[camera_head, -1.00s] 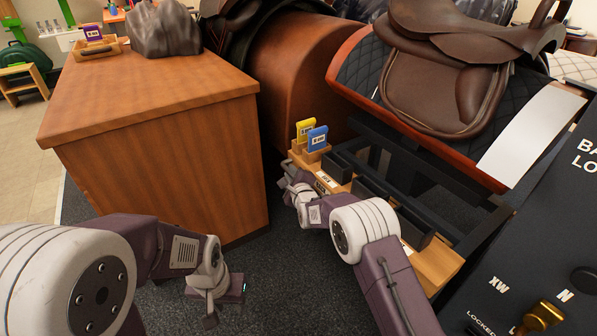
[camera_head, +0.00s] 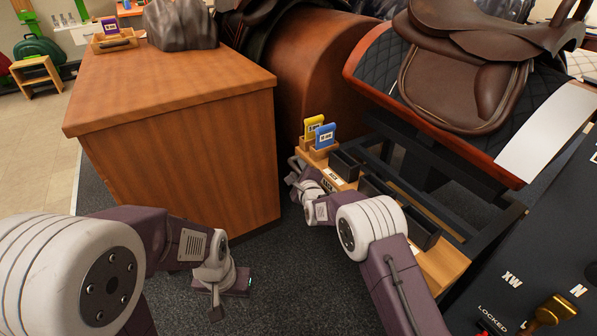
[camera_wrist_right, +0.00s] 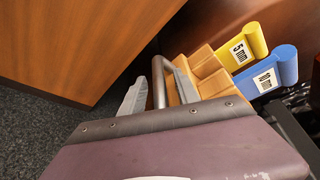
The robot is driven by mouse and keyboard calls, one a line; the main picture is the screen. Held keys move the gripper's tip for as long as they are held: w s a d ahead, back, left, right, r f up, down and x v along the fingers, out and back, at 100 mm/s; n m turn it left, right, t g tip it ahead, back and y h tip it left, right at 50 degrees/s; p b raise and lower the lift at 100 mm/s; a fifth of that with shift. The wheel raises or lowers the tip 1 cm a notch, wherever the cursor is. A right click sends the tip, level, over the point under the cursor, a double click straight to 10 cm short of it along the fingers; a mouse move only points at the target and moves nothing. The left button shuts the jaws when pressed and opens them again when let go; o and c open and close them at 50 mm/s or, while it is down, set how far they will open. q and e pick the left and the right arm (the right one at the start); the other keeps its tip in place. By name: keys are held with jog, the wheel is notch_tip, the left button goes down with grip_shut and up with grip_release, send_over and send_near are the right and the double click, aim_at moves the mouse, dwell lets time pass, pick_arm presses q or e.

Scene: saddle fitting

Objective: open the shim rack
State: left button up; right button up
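The shim rack (camera_head: 438,262) is a light wooden drawer with black compartments, partly out from under the saddle stand. My right gripper (camera_head: 292,176) is at that end. In the right wrist view its fingers (camera_wrist_right: 159,88) lie either side of the rack's grey bar handle (camera_wrist_right: 158,72); the contact is partly hidden by the gripper body. My left gripper (camera_head: 228,296) hangs low over the floor, away from the rack.
A wooden cabinet (camera_head: 185,160) stands close left of the rack. The saddle (camera_head: 455,75) sits on its stand above the rack. A dark panel (camera_head: 540,260) with a brass knob is at the right. The grey carpet (camera_head: 300,290) between my arms is clear.

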jog(key=shift+s+d+r+p, duration=0.15)
jog(key=shift+s+r+p, duration=0.1)
jog(key=shift+s+p, duration=0.2)
jog(key=p+v, duration=0.3)
jog(key=v, duration=0.3)
jog(key=shift+w, duration=0.1)
jog(key=shift+f+b+v, duration=0.25)
jog(key=shift+b+v, duration=0.2)
jog(key=shift+v, duration=0.65)
